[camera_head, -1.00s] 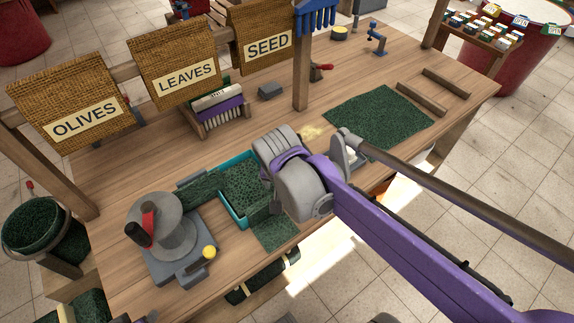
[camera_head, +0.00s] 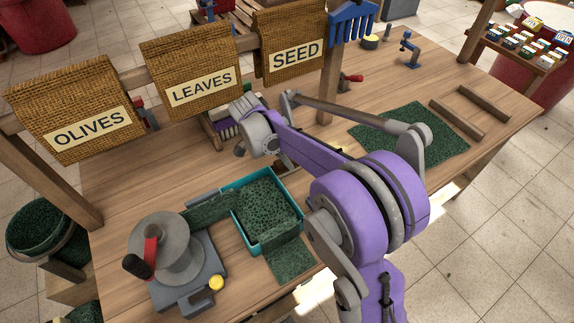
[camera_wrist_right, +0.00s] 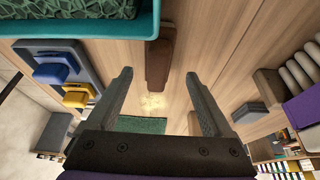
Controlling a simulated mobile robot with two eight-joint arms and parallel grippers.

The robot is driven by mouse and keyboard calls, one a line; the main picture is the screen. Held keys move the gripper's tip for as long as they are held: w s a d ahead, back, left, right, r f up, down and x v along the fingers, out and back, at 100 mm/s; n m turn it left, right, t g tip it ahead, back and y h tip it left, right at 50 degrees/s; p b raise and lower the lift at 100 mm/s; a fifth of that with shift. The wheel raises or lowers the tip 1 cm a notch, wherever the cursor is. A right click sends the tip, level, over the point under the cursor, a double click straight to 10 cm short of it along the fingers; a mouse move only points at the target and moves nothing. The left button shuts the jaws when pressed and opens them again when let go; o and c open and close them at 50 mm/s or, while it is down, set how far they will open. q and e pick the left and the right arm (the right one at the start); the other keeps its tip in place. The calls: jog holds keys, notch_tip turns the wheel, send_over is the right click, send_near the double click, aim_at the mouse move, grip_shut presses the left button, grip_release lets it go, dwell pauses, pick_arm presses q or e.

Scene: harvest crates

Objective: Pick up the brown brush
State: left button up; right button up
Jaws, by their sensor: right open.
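In the right wrist view the brown brush (camera_wrist_right: 160,58) lies on the wooden table beside the teal tray (camera_wrist_right: 90,29). My right gripper (camera_wrist_right: 158,76) is open and empty. Its two dark fingers point toward the brush, which shows in the gap just beyond the fingertips; I cannot tell how high they are above it. In the head view my right arm reaches over the table behind the teal tray (camera_head: 238,222) and hides most of the gripper and the brush. My left gripper is not in view.
A grey reel device (camera_head: 170,250) stands left of the tray. A rack with purple parts (camera_wrist_right: 304,106) and a grey block (camera_wrist_right: 250,112) are at the wrist view's right. A green mat (camera_head: 420,132) lies at the head view's right. Hanging sacks (camera_head: 188,75) line the back.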

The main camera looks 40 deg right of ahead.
jog(key=x, duration=0.5)
jog(key=shift+s+a+f, duration=0.1)
jog(key=shift+s+a, duration=0.05)
jog(key=shift+a, duration=0.1)
grip_shut()
notch_tip(320, 180, up, 10)
jog(key=shift+r+p, duration=0.1)
jog(key=shift+p, duration=0.2)
jog(key=c, duration=0.6)
grip_release()
jog(key=c, duration=0.7)
